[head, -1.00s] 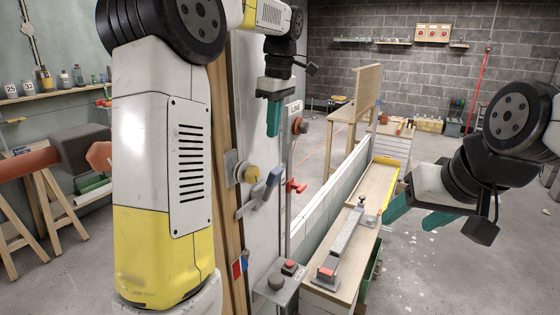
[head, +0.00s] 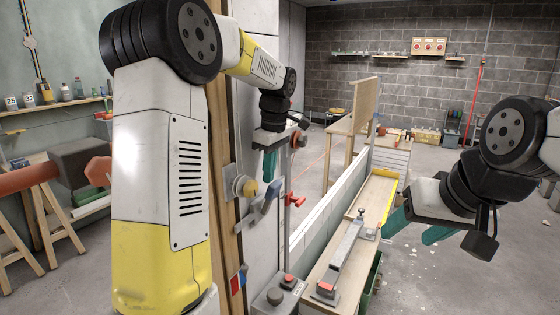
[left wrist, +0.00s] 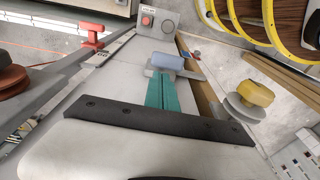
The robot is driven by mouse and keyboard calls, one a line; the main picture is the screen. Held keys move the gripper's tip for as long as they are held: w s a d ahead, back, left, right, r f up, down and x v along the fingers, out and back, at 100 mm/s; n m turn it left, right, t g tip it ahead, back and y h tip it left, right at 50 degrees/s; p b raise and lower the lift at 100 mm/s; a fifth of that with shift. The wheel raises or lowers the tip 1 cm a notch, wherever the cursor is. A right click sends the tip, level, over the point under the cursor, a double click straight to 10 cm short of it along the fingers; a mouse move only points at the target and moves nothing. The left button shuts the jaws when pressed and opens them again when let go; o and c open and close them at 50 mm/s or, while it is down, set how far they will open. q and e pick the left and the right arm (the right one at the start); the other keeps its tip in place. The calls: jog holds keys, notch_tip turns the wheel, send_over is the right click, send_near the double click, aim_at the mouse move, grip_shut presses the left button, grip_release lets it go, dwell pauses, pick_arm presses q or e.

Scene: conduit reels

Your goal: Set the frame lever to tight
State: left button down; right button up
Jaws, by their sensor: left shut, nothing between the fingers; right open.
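A lever with a blue-grey handle (head: 271,195) sits on the upright panel (head: 254,140), its handle slanting up and to the right in the head view. I read no label on it. In the left wrist view the handle (left wrist: 168,62) lies just beyond my fingertips; whether they touch it I cannot tell. My left gripper (head: 269,170) is shut and empty, fingers pointing down, just above the handle. My right gripper (head: 413,232) is open and empty, out to the right, away from the panel.
A yellow knob (head: 248,187) is close to the lever. A red handle (head: 294,200) stands on a grey rail right of it. A button box (head: 279,292) is below. A long bench (head: 333,246) with a grey bar (head: 340,255) runs to the right.

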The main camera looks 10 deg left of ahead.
pick_arm(q)
jog(key=shift+f, duration=0.25)
jog(key=shift+d, duration=0.1)
